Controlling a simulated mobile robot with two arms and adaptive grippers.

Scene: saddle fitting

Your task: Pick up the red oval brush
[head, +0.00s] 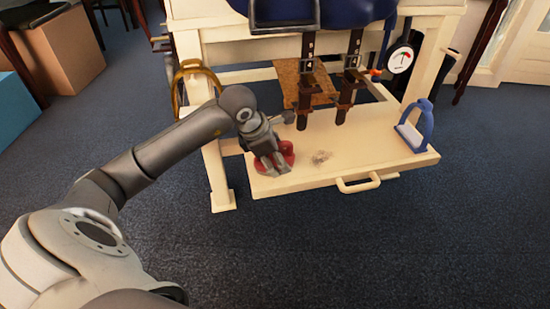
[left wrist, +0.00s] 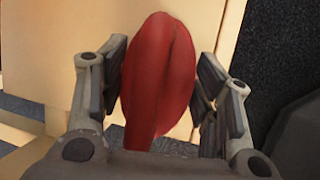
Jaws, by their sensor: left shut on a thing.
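The red oval brush (head: 287,149) is at the left front corner of the low cream shelf (head: 345,160), partly hidden behind my left gripper (head: 272,163). In the left wrist view the brush (left wrist: 158,75) is a smooth red oval with a groove along it. It lies between the two grey fingers of my left gripper (left wrist: 164,72), which are shut on it, one on each side. I cannot tell whether the brush still touches the shelf. My right gripper is not in view.
Dark straps with buckles (head: 306,75) hang from the saddle above the shelf. A small pale item (head: 321,157) lies right of the brush. A blue and white object (head: 414,128) stands at the shelf's right. A handle (head: 358,184) projects from the front edge. Carpet in front is clear.

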